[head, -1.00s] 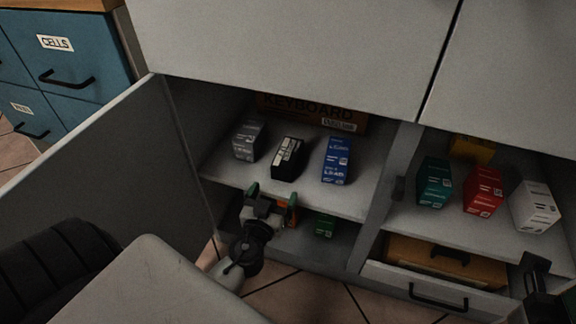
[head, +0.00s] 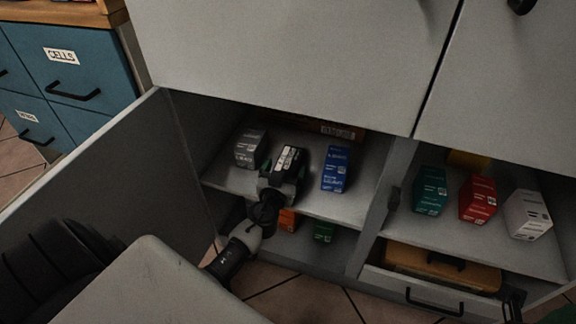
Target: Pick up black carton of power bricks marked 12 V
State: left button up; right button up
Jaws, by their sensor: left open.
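The black carton (head: 289,158) with a white label on top stands on the left bay's upper shelf, between a grey carton (head: 250,148) and a blue carton (head: 336,168). My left gripper (head: 281,175) is open at the carton's near end. Its fingers appear to lie on either side of the lower part, but contact cannot be made out. The gripper hides the carton's lower front. A dark part at the bottom right edge may be my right gripper (head: 513,304); its jaws cannot be made out.
An orange box (head: 288,220) and a green box (head: 324,232) are on the shelf below. A divider (head: 382,205) separates the right bay, with teal (head: 430,190), red (head: 478,198) and white (head: 528,214) cartons. An open door (head: 110,180) stands at left.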

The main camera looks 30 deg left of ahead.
pick_arm(q)
jog(key=c, duration=1.2)
jog(key=shift+r, duration=0.2)
